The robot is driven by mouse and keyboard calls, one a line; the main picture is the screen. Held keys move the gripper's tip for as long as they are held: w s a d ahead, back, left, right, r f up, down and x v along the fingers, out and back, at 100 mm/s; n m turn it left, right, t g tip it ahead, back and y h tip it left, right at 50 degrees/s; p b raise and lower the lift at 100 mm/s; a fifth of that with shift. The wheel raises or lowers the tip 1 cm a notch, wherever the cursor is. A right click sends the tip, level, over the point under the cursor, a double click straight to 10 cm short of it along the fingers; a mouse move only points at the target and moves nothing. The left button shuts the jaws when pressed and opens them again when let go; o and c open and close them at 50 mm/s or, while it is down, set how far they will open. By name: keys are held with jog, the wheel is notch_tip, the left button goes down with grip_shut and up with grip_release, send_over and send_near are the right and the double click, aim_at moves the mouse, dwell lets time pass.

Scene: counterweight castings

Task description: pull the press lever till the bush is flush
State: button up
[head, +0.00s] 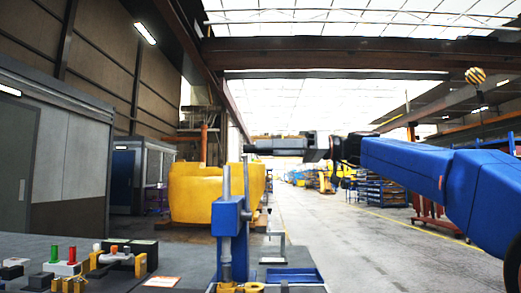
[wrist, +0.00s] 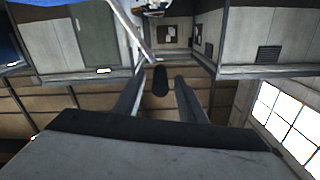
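The blue arbor press (head: 230,218) stands on the bench at the lower middle of the head view. Its press lever (head: 246,182) is a grey rod standing nearly upright. In the wrist view the lever's pale rod (wrist: 130,28) leads to a dark rounded knob (wrist: 160,80). My gripper (head: 250,148) is level at the top of the lever. In the wrist view my gripper's fingers (wrist: 160,91) are open, one on each side of the knob, with gaps visible. The bush cannot be made out at the press foot, which the frame's lower edge cuts off.
A blue tray (head: 294,275) and a grey stand (head: 275,247) are right of the press. A fixture with red and green knobs (head: 62,266) and a red-and-white card (head: 162,282) lie left. A large yellow casting (head: 200,193) stands behind. The aisle on the right is open.

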jog(key=shift+a, duration=1.05)
grip_shut()
jog(key=shift+f, duration=0.1)
jog(key=shift+s+f+n, duration=0.3)
jog(key=shift+s, duration=0.25)
jog(key=s+f+n, duration=0.4)
jog(key=s+f, duration=0.3)
jog(key=f, duration=0.1)
jog(key=shift+s+a+f+n, duration=0.15)
jog(key=shift+s+f+n, duration=0.05)
jog(key=shift+f+n, duration=0.1)
